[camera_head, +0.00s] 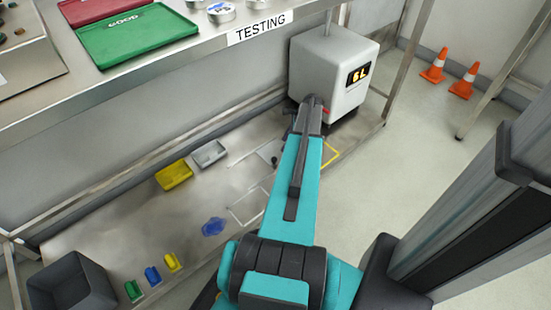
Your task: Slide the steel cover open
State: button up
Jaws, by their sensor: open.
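My teal arm reaches over the lower shelf, and my gripper (312,112) is at its far end, in front of the pale grey machine (325,75) with a lit amber display. The gripper is open. Its tips are small and partly hidden by my own arm, so I cannot tell whether they touch the machine. A small red part (325,111) shows beside the tips. I cannot clearly make out a steel cover. A flat grey patch with a dark detail (268,153) lies on the shelf left of my arm, partly hidden by it.
The lower shelf (120,225) holds a yellow tray (174,175), a grey tray (209,154), a blue patch (213,227), small coloured blocks and a dark bin (68,288). The upper shelf edge (190,62) overhangs. A shelf post (408,60) stands right; orange cones (435,66) stand beyond.

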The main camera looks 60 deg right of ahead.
aim_at(274, 159)
jog(key=b+x, duration=0.4)
jog(key=x, duration=0.8)
grip_shut()
